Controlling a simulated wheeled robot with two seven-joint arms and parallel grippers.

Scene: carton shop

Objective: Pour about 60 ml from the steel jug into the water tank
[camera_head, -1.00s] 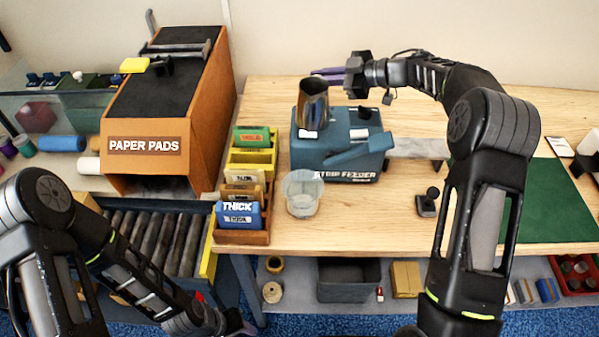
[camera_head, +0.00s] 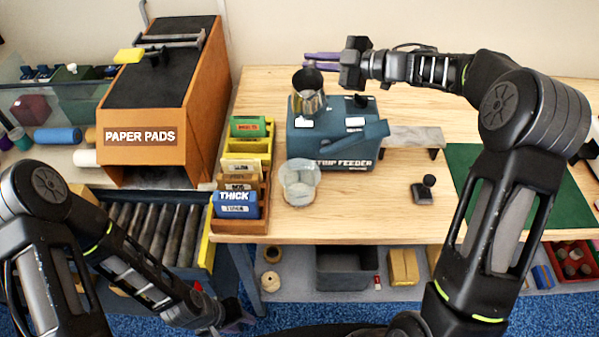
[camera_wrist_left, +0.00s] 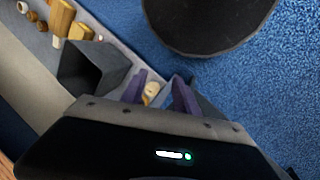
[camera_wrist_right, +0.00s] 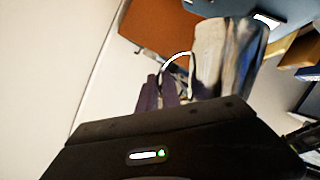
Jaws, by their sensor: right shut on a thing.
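The steel jug (camera_head: 309,102) is in the air over the back left of the blue strip feeder, its dark mouth turned partly toward the head camera. My right gripper (camera_head: 318,61) is shut on the jug's handle at its back; the jug (camera_wrist_right: 228,55) and the purple fingers (camera_wrist_right: 160,92) also show in the right wrist view. I see no stream of water. A clear round container (camera_head: 299,182) stands on the table in front of the feeder; I cannot tell whether it is the water tank. My left gripper (camera_wrist_left: 158,92) is open and empty, low before the table.
The strip feeder (camera_head: 345,148) has a metal plate (camera_head: 412,137) at its right. A rack of coloured boxes (camera_head: 240,226) is left of the clear container. The orange paper pads unit (camera_head: 190,110) stands further left. The table front at centre is clear.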

